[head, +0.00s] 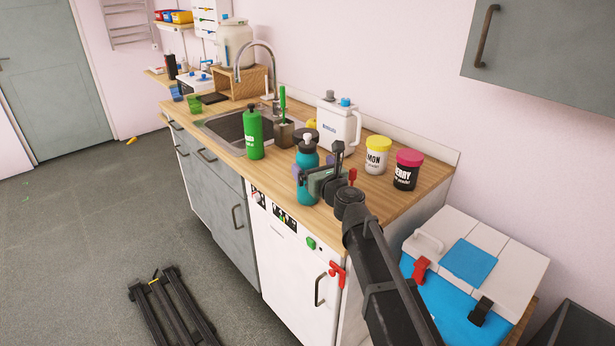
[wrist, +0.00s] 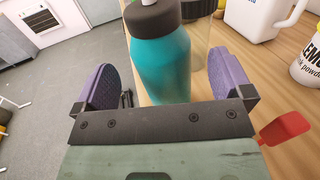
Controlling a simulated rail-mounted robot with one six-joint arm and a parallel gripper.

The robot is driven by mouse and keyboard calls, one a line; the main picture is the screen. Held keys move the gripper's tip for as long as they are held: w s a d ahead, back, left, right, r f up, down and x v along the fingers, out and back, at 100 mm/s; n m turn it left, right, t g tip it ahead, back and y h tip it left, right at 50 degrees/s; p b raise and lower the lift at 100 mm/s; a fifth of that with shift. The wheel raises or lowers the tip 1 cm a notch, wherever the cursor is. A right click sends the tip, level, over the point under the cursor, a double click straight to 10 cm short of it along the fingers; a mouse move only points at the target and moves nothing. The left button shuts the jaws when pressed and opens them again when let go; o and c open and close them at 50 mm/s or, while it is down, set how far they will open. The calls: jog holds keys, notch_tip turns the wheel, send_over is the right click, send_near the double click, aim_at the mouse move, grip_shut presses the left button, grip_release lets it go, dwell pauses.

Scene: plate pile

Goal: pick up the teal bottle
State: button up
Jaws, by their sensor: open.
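The teal bottle (head: 307,178) stands upright near the front edge of the wooden counter (head: 385,200). It has a dark cap with a white top. In the wrist view the teal bottle (wrist: 161,62) stands in the gap between the two purple finger pads. My gripper (wrist: 163,88) is open, with a pad on each side of the bottle and visible space beside it. In the head view my gripper (head: 312,178) reaches the bottle from the right, and part of it covers the bottle's side. The bottle's base is hidden behind the gripper body in the wrist view.
A green bottle (head: 254,138) stands left of the teal bottle, by the sink (head: 228,128). A white jug (head: 336,125) stands behind. Yellow-lidded (head: 376,157) and pink-lidded (head: 407,170) tubs stand to the right. A clear container with a dark lid (wrist: 222,50) is close behind the bottle.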

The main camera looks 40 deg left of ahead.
jog(key=x, duration=0.4)
jog(key=shift+w+a+f, duration=0.2)
jog(key=shift+f, duration=0.1)
jog(key=shift+s+d, duration=0.1)
jog(key=c, duration=1.1)
jog(key=shift+r, duration=0.1)
